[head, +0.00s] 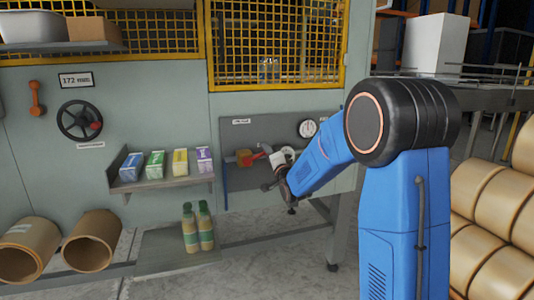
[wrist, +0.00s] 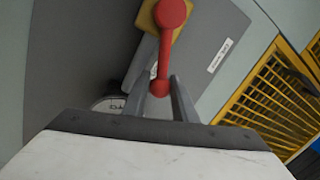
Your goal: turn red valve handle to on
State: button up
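The red valve handle (wrist: 165,45) sits on a yellow mount (wrist: 147,20) on a grey panel. In the head view the handle (head: 254,157) points right from its mount (head: 242,157), toward my gripper (head: 268,151). In the wrist view my gripper (wrist: 160,90) has its two grey fingers apart, one on each side of the handle's round free end. The fingers look open; I cannot tell whether either touches the handle. My wrist hides part of the panel in the head view.
A gauge (head: 308,128) is on the panel near my arm. A shelf (head: 165,187) with several small boxes and two bottles (head: 197,228) stand left and below. A black handwheel (head: 80,120) and orange lever (head: 36,98) are farther left. Yellow mesh (head: 275,45) is above.

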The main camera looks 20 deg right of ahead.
jog(key=o, duration=0.4)
jog(key=shift+c, duration=0.2)
